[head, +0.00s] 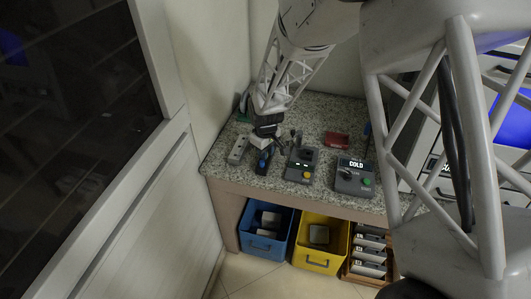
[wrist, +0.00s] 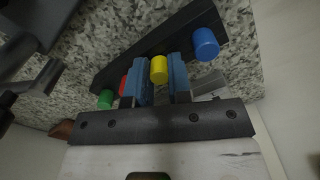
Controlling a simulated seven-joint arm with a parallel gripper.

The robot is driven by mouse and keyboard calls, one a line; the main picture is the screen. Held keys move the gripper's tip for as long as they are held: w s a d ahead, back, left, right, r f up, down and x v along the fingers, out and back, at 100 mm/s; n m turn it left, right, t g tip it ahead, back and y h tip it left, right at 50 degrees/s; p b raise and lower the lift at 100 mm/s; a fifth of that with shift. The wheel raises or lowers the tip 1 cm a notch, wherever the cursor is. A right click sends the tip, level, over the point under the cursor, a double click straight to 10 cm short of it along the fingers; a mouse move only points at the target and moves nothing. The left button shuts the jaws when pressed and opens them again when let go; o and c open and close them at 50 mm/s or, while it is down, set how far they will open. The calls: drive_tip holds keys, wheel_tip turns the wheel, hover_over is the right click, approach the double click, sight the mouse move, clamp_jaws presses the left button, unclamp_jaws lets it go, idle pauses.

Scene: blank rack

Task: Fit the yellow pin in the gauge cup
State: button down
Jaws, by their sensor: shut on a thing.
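The yellow pin (wrist: 158,69) is between the blue-padded fingers of my gripper (wrist: 162,82) in the wrist view, and the gripper is shut on it. The pin is at a long black rack (wrist: 130,62); I cannot tell if it is still seated there. A blue pin (wrist: 205,43), a red pin (wrist: 124,86) and a green pin (wrist: 105,99) are along the same rack. In the head view my gripper (head: 267,133) is low over the rack (head: 264,160), at the left of the counter. I cannot make out the gauge cup for certain.
On the speckled counter (head: 222,158) a pale strip (head: 238,149) lies left of the rack. A grey box with buttons (head: 300,165), a "COLD" box (head: 354,178) and a red tray (head: 336,140) are to the right. Blue (head: 262,246) and yellow (head: 320,259) bins stand below.

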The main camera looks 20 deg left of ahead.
drive_tip(key=shift+r, duration=0.85)
wheel_tip(320, 180, up, 2)
drive_tip(key=shift+r, duration=0.1)
drive_tip(key=s+d+r, duration=0.1)
drive_tip(key=s+d, duration=0.7)
drive_tip(key=s, duration=0.5)
drive_tip(key=shift+s, duration=0.35)
drive_tip(key=shift+d, duration=0.1)
drive_tip(key=w+d+r+m, duration=0.2)
drive_tip(key=w+d+m, duration=0.1)
drive_tip(key=w, duration=0.6)
drive_tip(key=w+d+r+m, duration=0.2)
drive_tip(key=w+d+m, duration=0.1)
drive_tip(key=w, duration=0.7)
drive_tip(key=shift+r, duration=0.2)
drive_tip(key=shift+f, duration=0.15)
drive_tip(key=shift+f, duration=2.75)
